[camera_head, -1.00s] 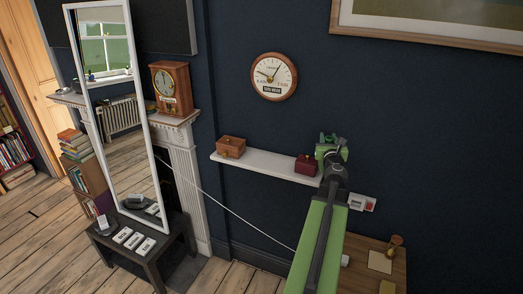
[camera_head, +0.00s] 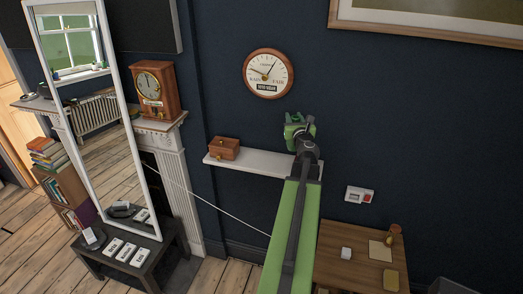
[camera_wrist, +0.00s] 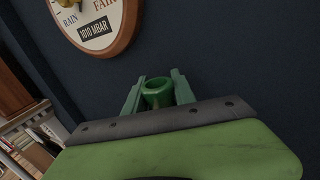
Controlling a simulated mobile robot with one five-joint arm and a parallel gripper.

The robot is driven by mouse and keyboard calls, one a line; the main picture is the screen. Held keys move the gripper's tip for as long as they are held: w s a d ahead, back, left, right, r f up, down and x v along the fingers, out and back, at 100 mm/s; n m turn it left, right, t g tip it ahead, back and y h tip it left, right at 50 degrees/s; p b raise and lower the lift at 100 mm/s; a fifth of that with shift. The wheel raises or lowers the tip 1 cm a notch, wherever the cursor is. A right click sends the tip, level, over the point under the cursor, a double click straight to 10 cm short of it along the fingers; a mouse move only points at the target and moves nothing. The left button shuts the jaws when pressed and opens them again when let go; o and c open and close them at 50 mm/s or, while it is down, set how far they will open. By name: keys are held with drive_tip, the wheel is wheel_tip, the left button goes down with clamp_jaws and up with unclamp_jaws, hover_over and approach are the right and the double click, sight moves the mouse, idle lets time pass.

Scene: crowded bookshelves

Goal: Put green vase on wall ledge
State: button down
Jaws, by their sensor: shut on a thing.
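The green vase (camera_wrist: 158,97) shows in the wrist view as a round, open-topped green rim between the two green fingers. My gripper (camera_head: 298,122) is shut on it; in the head view gripper and vase are hard to tell apart. The wall ledge (camera_head: 262,163) is a white shelf on the dark blue wall. In the head view my gripper appears just above the ledge's right end, and my wrist covers part of that end. I cannot tell the gap between vase and ledge.
A brown wooden box (camera_head: 224,149) sits on the ledge's left part. The ledge's middle is bare. A round barometer (camera_head: 268,73) hangs above. A mantel clock (camera_head: 155,90) stands at left, and a wooden table (camera_head: 350,262) is below right.

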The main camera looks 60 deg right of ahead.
drive_tip(key=w+a+f+b, duration=0.2)
drive_tip(key=w+f+b, duration=0.7)
drive_tip(key=w+f, duration=0.1)
drive_tip(key=shift+w+a+f, duration=0.2)
drive_tip(key=shift+w+f, duration=0.1)
drive_tip(key=shift+w, duration=0.05)
drive_tip(key=c, duration=1)
unclamp_jaws()
drive_tip(key=shift+r, duration=0.1)
drive_tip(key=shift+c, duration=0.2)
